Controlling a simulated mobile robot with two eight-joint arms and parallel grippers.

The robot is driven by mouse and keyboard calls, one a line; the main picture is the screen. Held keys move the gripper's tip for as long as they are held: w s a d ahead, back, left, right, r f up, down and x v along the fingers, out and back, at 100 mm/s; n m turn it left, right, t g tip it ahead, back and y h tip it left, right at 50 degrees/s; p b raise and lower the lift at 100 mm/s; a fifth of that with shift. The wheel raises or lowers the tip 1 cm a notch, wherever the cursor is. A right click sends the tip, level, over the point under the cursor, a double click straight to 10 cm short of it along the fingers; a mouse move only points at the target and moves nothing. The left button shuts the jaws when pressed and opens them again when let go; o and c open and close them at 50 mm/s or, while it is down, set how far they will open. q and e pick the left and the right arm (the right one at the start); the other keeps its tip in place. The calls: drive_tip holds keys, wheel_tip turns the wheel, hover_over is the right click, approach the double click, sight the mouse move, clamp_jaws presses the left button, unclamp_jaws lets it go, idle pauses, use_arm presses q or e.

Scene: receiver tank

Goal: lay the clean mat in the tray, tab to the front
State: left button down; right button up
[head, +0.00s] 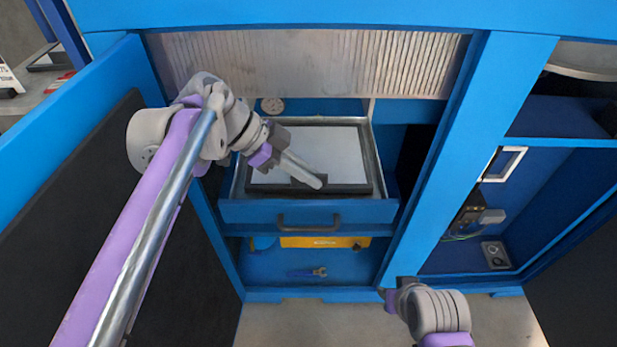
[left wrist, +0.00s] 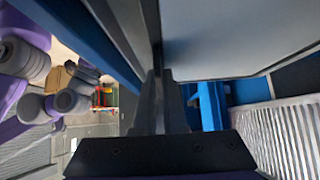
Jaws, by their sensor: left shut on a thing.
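The clean mat (head: 325,150) is a pale grey-white sheet with a dark edge, lying flat within the tray (head: 372,152) as seen from above. The tray is a metal-rimmed, pulled-out drawer with a blue front. A dark tab (head: 310,190) shows at the mat's front edge. My left gripper (head: 312,181) is shut on the mat at this tab. In the left wrist view the mat (left wrist: 230,35) spreads beside the fingers (left wrist: 165,85). Whether the mat rests fully on the tray floor cannot be told. My right gripper (head: 388,297) is low in front of the cabinet; its jaws are unclear.
The drawer handle (head: 308,222) is on the front. Below it, a yellow case (head: 325,242) and a small blue tool (head: 307,272) sit in the cabinet. An open door (head: 70,200) stands left. A round gauge (head: 272,105) is behind the tray. The floor ahead is clear.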

use_arm(q)
drive_tip(key=shift+f, duration=0.6)
drive_tip(key=c, duration=1)
unclamp_jaws()
drive_tip(key=v, duration=1.2)
drive_tip(key=shift+p, duration=0.3)
